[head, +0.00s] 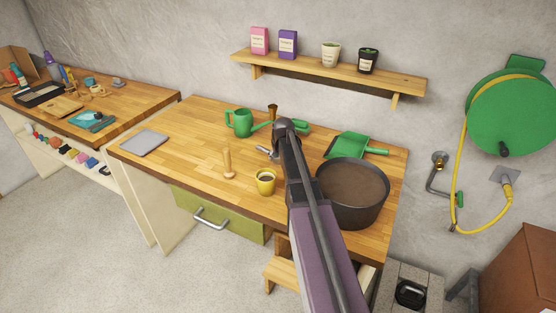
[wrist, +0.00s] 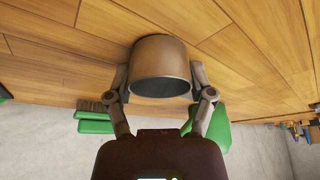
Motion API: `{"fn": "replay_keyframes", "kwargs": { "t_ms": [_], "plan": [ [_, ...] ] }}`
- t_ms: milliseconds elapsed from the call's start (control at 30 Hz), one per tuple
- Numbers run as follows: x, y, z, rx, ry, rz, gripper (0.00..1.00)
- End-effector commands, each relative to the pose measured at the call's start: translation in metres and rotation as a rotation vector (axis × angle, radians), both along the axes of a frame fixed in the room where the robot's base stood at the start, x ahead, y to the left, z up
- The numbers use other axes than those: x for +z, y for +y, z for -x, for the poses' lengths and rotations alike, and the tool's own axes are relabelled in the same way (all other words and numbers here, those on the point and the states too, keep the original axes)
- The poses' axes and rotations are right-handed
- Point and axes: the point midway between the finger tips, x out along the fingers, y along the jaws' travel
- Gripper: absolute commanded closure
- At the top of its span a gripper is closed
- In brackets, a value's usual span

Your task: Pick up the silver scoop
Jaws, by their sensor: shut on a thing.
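A grey metal cylinder with a rounded rim (wrist: 160,62), which looks like the cup of the silver scoop, sits between the fingers of my gripper (wrist: 160,88) in the wrist view. One finger is on each side of it, and both touch it. The wooden tabletop is close behind it. In the head view my gripper (head: 275,145) is over the middle of the workbench, just behind the yellow cup. My arm hides most of the held thing there, and its handle cannot be made out.
The bench's left part is clear except for a grey slab (head: 144,142).

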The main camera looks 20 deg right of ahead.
Motion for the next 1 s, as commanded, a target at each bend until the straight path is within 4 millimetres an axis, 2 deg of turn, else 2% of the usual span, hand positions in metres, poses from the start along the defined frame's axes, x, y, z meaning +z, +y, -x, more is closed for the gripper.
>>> {"fn": "replay_keyframes", "kwargs": {
  "t_ms": [467, 667, 1000],
  "plan": [
    [0.006, 0.000, 0.000, -0.001, 0.001, -0.001, 0.79],
    [0.019, 0.000, 0.000, -0.001, 0.001, -0.001, 0.79],
    [0.054, 0.000, 0.000, -0.001, 0.001, -0.001, 0.79]
  ]
}}
